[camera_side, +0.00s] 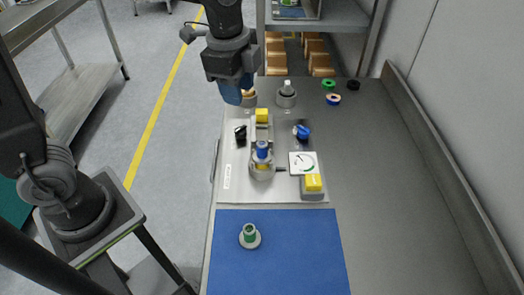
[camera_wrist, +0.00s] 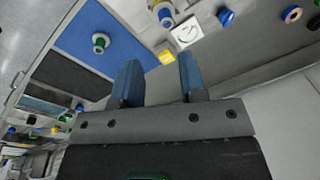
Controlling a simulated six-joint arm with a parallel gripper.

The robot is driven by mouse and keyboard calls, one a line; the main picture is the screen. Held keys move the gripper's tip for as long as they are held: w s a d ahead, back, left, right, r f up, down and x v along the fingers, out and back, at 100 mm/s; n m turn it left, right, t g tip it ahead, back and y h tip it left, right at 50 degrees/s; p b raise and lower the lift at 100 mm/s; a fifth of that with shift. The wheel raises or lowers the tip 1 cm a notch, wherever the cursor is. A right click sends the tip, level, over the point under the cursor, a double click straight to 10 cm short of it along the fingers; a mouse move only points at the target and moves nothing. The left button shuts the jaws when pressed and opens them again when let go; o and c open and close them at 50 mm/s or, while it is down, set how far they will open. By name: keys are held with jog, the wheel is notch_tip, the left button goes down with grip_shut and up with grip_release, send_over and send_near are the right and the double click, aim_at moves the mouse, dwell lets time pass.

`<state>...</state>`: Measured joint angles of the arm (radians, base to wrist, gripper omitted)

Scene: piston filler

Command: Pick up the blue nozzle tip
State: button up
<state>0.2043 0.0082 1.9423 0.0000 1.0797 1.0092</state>
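A small blue tip (camera_side: 262,150) sits upright on the round metal fitting at the front of the piston filler (camera_side: 237,165). In the wrist view a blue piece (camera_wrist: 167,21) shows at the top edge, partly cut off, on the same fitting. My gripper (camera_side: 236,97) is above the back left of the filler, well apart from the blue tip. In the wrist view my gripper (camera_wrist: 158,60) has its two blue fingers wide apart with nothing between them.
A blue mat (camera_side: 300,255) holds a green nozzle (camera_side: 250,233) on a pale base. The filler carries a blue knob (camera_side: 302,132), a black knob (camera_side: 240,134), a dial (camera_side: 302,162) and yellow blocks. Coloured rings (camera_side: 333,99) lie behind. The bench's right side is clear.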

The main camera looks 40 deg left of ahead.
aim_at(263, 143)
jog(key=w+d+f+m, duration=0.1)
jog(key=f, duration=0.4)
jog(key=w+d+f+m, duration=0.1)
jog(key=f, duration=0.5)
jog(key=w+d+f+m+g, duration=0.1)
jog(key=f+m, duration=0.1)
jog(key=f, duration=0.4)
jog(key=shift+w+f, duration=0.1)
jog(key=shift+w, duration=0.15)
jog(key=shift+c, duration=0.4)
jog(key=c, duration=0.6)
grip_shut()
